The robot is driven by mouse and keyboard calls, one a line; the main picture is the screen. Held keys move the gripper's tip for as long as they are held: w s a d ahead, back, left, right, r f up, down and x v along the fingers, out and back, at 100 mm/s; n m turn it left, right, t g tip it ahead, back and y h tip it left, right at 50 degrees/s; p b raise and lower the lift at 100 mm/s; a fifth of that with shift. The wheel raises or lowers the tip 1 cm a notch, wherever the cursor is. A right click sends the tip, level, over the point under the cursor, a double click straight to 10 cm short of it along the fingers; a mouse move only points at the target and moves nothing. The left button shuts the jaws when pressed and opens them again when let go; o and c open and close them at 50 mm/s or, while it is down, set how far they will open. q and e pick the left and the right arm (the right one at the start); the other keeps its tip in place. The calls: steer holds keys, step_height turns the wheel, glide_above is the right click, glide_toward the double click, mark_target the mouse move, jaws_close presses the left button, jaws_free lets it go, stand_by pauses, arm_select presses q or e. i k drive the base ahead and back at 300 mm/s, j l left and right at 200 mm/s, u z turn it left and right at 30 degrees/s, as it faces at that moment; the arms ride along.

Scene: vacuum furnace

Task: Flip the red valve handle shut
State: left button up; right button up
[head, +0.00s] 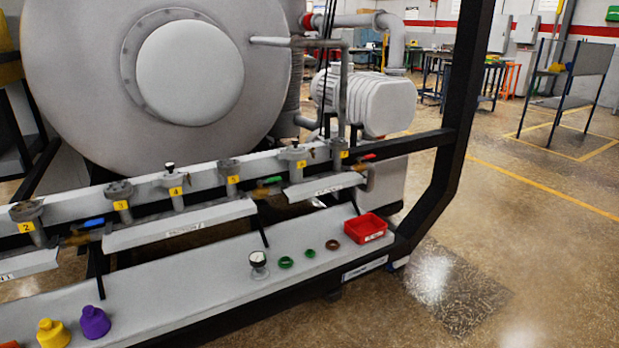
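The red valve handle (369,156) is small and sits at the right end of the pipe manifold, just right of the port with the rightmost yellow tag (343,155). It points to the right and slightly up, near the black frame bar. Its valve body is too small and partly hidden to make out clearly. Neither of my grippers shows in the head view.
A green handle (269,181) and a blue handle (92,222) sit along the same manifold. The grey shelf (200,290) below carries a red bin (365,229), gauge (258,262), several rings and purple (94,322) and yellow (52,334) caps. A black post (466,80) stands right.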

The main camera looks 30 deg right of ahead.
mark_target(358, 159)
steer(key=i+l+z, duration=0.1)
steer(key=l+z, duration=0.2)
steer(key=i+l+z, duration=0.3)
steer(key=l, duration=0.15)
steer(key=l+z, duration=0.35)
steer(key=i+l+u, duration=0.1)
steer(key=u, duration=0.35)
steer(key=i+l+u, duration=0.15)
steer(key=u, duration=0.3)
steer(key=i+l+u, duration=0.1)
steer(key=u, duration=0.35)
steer(key=l+u, duration=0.25)
steer(key=l, duration=0.2)
steer(key=l+u, duration=0.25)
steer(key=l, duration=0.25)
steer(key=l+u, duration=0.2)
steer(key=l, duration=1.8)
